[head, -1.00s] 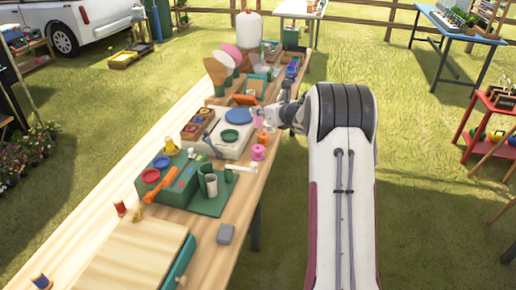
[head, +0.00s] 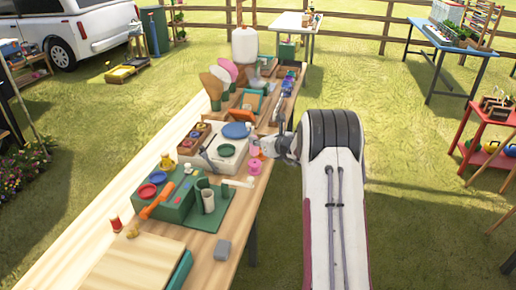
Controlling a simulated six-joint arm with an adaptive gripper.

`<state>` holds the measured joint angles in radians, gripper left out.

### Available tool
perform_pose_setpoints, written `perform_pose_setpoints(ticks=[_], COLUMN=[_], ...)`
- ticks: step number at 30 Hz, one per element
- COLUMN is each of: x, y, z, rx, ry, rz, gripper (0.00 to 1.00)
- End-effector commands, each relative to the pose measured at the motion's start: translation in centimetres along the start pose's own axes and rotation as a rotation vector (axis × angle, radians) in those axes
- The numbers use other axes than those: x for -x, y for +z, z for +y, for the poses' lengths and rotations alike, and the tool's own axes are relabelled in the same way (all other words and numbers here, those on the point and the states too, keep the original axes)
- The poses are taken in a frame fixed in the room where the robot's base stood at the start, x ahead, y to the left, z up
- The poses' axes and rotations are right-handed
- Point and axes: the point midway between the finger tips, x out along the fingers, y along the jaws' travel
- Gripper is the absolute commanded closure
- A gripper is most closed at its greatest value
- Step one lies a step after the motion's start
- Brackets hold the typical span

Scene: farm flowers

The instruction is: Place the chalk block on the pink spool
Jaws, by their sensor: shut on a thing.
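A small pale pink block (head: 254,152), which I take to be the chalk block, shows at the tip of my gripper (head: 257,144). My gripper is shut on it, though the fingers are small and partly hidden by my wrist. The pink spool (head: 255,168) stands upright near the right edge of the long wooden table, just in front of the held block. The two look very close in the picture; I cannot tell whether they touch. An orange spool beside the gripper is mostly hidden.
A white-and-grey unit with a blue disc (head: 236,130) and a green dish (head: 227,150) lies left of the gripper.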

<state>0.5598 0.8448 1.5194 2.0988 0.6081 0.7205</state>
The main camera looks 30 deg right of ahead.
Motion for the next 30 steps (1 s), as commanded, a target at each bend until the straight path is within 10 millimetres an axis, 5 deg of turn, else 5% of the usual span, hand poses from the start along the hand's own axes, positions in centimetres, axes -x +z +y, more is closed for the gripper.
perform_pose_setpoints(ticks=[14,28,29,30], x=[-1.4,-1.5,-1.5,-1.5], y=[-3.3,-3.7,-3.7,-3.7], z=[0.0,0.0,0.0,0.0], rx=[-0.001,0.000,0.000,0.000], ry=[0.000,-0.001,-0.001,-0.001], rz=[0.000,0.000,0.000,0.000], gripper=[1.00,1.00,0.79,0.68])
